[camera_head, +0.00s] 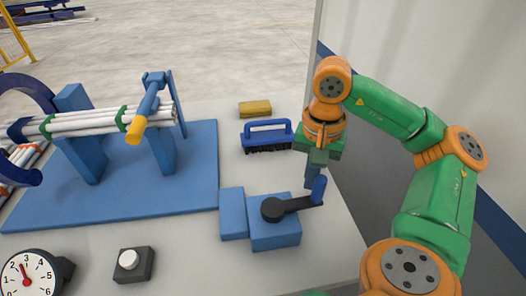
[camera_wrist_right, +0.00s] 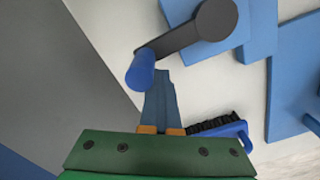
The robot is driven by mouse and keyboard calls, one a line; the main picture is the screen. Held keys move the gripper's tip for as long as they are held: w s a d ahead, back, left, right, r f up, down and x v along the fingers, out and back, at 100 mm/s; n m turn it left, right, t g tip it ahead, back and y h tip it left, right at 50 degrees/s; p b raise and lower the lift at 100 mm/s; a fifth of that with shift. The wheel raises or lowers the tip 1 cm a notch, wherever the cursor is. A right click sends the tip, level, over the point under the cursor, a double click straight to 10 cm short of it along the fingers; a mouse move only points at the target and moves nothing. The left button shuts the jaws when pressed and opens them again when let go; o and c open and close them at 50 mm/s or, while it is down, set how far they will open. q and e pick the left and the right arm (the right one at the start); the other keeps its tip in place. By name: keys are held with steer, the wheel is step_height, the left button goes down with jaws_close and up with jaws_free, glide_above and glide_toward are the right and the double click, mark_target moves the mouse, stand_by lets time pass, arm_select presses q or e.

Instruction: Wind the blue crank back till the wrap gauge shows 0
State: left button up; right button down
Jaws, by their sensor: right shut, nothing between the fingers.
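The crank has a black hub and arm (camera_head: 273,208) on a blue block (camera_head: 275,236), with an upright blue handle (camera_head: 319,190) at its right end. In the right wrist view the handle (camera_wrist_right: 140,70) is just left of my fingertips. My right gripper (camera_head: 313,181) points down beside the handle, shut and empty; its shut fingers also show in the right wrist view (camera_wrist_right: 159,84). I cannot tell whether they touch the handle. The wrap gauge (camera_head: 35,284) is a white dial at lower left, its red needle between 2 and 3. My left gripper is out of view.
White pipes (camera_head: 75,124) with green bands lie on blue supports on a blue board (camera_head: 120,205). A blue-handled brush (camera_head: 267,133) and a yellow block (camera_head: 255,108) lie behind the crank. A white button (camera_head: 129,260) is at the front. The table's right edge is near the crank.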

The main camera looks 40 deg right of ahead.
mark_target(323, 183)
steer(key=s, duration=0.1)
steer(key=s+a+b, duration=0.1)
steer(key=s, duration=0.1)
steer(key=shift+a, duration=0.1)
steer(key=shift+s+a, duration=0.1)
steer(key=shift+s, duration=0.15)
steer(key=shift+r, duration=0.1)
steer(key=shift+s+a, duration=1)
